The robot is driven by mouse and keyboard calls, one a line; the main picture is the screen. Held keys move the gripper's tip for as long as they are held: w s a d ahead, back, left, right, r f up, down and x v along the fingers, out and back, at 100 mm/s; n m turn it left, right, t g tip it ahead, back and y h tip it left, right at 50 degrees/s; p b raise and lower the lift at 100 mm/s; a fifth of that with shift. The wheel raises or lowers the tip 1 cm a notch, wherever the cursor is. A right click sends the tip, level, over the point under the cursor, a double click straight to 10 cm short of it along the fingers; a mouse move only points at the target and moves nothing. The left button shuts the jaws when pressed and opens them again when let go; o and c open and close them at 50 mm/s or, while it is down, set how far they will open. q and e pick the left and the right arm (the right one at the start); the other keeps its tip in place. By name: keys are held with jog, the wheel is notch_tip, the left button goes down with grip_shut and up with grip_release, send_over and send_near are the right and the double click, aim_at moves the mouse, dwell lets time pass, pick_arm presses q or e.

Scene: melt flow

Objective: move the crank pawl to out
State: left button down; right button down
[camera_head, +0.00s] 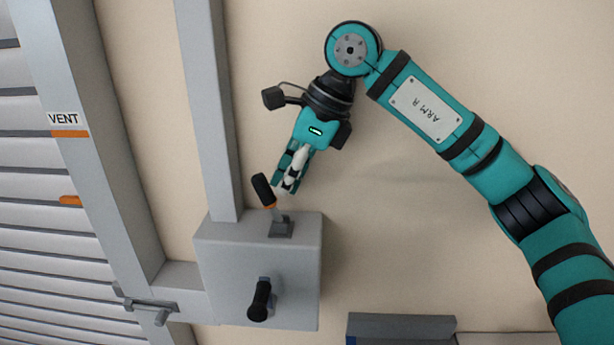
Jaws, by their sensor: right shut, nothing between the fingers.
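The crank pawl appears to be the small lever (264,191) with a black grip and an orange collar. It rises from a dark slotted base on top of the grey box (222,263) and tilts to the left. No label for its positions can be read. A black crank handle (260,299) sticks out of the front of the same box. My right gripper (284,188) is shut and empty. It points down just to the right of the lever's grip, close to it; I cannot tell whether they touch. My left gripper is not in view.
A grey post (208,110) rises from the box. At left is a slatted shutter (45,235) in a grey frame with a VENT label (65,119). A latch (150,308) sits at the frame's lower part. A grey box-like object (400,326) stands at the bottom. The wall at right is bare.

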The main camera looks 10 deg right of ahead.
jog(key=shift+d, duration=0.1)
jog(key=shift+s+d+f+b, duration=0.1)
jog(key=shift+d+f+b, duration=0.15)
jog(key=shift+b, duration=0.05)
jog(key=shift+d, duration=0.25)
jog(key=p+v, duration=0.4)
jog(key=v, duration=0.3)
dwell(1.6)
